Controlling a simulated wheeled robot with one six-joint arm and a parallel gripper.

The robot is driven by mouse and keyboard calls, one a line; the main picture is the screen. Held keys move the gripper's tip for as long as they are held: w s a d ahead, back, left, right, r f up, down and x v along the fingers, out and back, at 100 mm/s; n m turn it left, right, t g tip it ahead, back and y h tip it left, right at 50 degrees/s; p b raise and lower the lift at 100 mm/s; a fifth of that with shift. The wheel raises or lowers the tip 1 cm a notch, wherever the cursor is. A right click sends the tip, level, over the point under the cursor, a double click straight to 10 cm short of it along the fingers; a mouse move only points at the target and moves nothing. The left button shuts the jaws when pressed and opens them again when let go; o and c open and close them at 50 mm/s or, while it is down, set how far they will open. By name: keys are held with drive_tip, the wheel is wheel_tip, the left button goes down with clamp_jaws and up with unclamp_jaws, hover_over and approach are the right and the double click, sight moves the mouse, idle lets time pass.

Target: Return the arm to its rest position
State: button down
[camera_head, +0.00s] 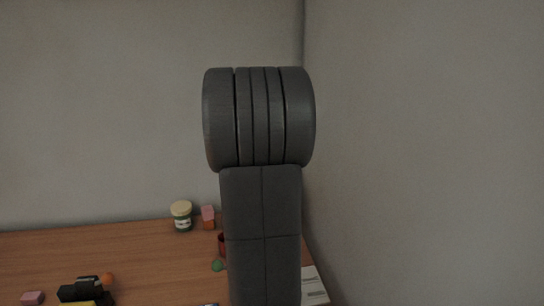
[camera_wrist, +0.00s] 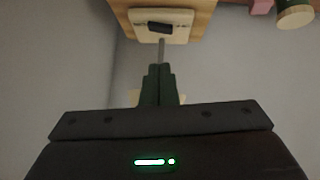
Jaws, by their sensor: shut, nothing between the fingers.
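My gripper (camera_wrist: 160,70) shows in the wrist view, with its two dark fingers together and nothing between them. It points toward the table edge at the top of that view and appears clear of the things there. In the head view my dark arm link stands upright in the middle, and the gripper is not visible there. The arm hides part of the table's right end.
The wooden table (camera_head: 150,245) holds a jar (camera_head: 182,222), stacked pink and orange blocks (camera_head: 208,218), a green ball (camera_head: 216,265), a black object (camera_head: 80,291) and a pink block (camera_head: 32,298). A pale board with a black piece (camera_wrist: 160,28) is near the gripper. Walls stand behind and right.

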drive_tip(key=w+f+p, duration=0.1)
drive_tip(key=w, duration=0.2)
drive_tip(key=w+f+p, duration=0.1)
drive_tip(key=w, duration=0.2)
drive_tip(key=w+f+p, duration=0.1)
drive_tip(key=w+f, duration=0.1)
drive_tip(key=w, duration=0.1)
drive_tip(key=shift+w+d, duration=0.1)
drive_tip(key=shift+d, duration=0.1)
drive_tip(key=shift+b+v, duration=0.35)
drive_tip(key=shift+v, duration=1.15)
drive_tip(key=shift+f, duration=0.15)
drive_tip(key=shift+f, duration=0.1)
